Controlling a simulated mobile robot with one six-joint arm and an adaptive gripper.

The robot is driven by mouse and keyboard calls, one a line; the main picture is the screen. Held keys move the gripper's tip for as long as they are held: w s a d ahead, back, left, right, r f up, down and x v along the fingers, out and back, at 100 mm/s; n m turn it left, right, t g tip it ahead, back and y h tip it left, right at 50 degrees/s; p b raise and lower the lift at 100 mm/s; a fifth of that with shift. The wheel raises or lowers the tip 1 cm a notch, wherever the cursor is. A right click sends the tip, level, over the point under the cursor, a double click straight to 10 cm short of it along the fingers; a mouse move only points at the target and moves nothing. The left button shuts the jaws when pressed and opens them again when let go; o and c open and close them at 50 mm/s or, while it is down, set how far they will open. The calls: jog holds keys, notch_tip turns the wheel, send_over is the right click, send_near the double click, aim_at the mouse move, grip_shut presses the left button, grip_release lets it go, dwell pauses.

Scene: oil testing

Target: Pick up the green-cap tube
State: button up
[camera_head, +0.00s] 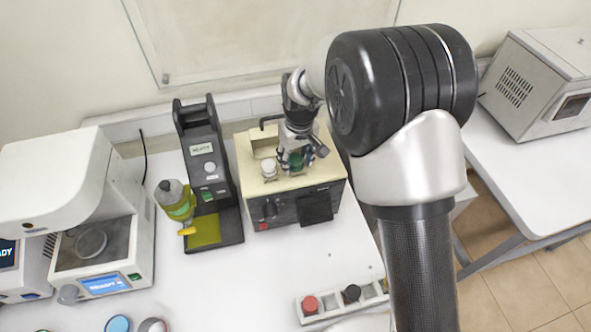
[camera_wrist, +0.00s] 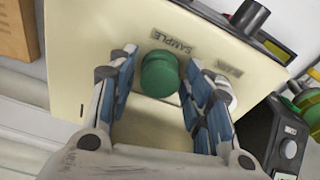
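The green-cap tube (camera_head: 297,163) sits in the top of the cream box-shaped instrument (camera_head: 255,190), and only its cap shows clearly. In the wrist view the green cap (camera_wrist: 160,74) is beside the SAMPLE label. My gripper (camera_wrist: 162,60) points down over it, with one finger on each side of the cap. Narrow gaps show between the fingers and the cap, so the gripper looks open. In the head view my gripper (camera_head: 298,152) partly covers the cap. The tube body is hidden inside the instrument.
A white-capped tube (camera_head: 268,169) stands just left of the green cap, close to one finger in the wrist view. A dark device (camera_head: 205,165) with a green-yellow bottle (camera_head: 176,203) is to the left. A rack (camera_head: 335,303) with red and black caps lies in front.

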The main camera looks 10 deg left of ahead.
grip_shut()
dwell(0.3)
jog(key=shift+r, duration=0.15)
